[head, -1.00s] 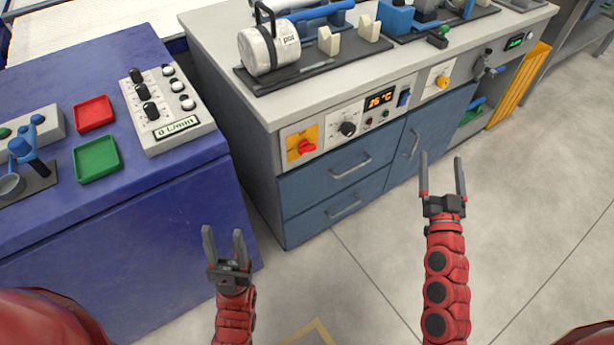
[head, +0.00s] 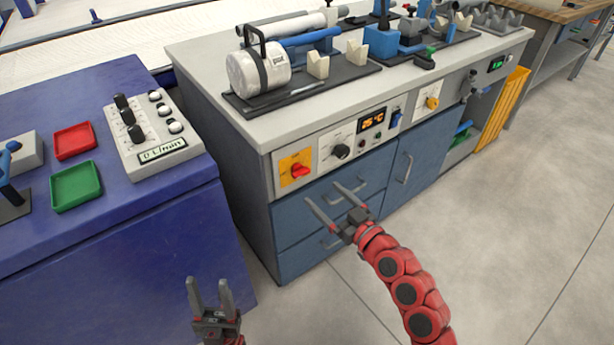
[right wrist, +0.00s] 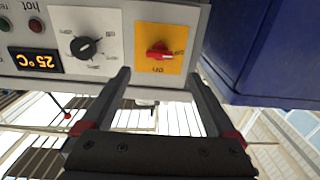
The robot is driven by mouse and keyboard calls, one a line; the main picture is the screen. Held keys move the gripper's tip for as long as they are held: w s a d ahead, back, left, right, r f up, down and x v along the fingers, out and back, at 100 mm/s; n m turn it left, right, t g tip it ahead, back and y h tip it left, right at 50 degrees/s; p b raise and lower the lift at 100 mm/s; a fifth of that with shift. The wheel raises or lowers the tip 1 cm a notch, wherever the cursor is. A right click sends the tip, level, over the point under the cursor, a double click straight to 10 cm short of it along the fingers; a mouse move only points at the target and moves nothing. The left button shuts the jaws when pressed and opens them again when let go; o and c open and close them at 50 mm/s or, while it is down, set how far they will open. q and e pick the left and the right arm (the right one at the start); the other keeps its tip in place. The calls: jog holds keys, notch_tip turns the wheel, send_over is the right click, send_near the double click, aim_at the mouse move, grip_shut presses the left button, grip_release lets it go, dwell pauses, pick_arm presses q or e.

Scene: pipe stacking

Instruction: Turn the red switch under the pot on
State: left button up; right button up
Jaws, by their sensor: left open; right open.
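The red switch (head: 300,171) is a rotary knob on a yellow plate (head: 287,163) at the left end of the bench's front panel. The pot (head: 258,70), a white cylinder with a black handle, lies on a dark tray above it. In the right wrist view the red switch (right wrist: 159,54) is near the top, upside down, beyond the fingers. My right gripper (head: 335,205) is open and empty, in front of the drawers, below and right of the switch. It also shows in the right wrist view (right wrist: 165,95). My left gripper (head: 208,288) is open and empty, low before the blue table.
A black knob (head: 341,151) and an orange display (head: 373,121) reading 25 °C sit right of the switch. Drawer handles (head: 348,194) protrude below the panel. The blue table (head: 120,235) stands close on the left. The floor at the right is clear.

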aim_at(303, 175)
jog(key=x, duration=0.8)
jog(key=shift+w+a, duration=0.1)
jog(key=shift+w, duration=0.05)
jog(key=c, duration=1.4)
jog(key=shift+o, duration=0.2)
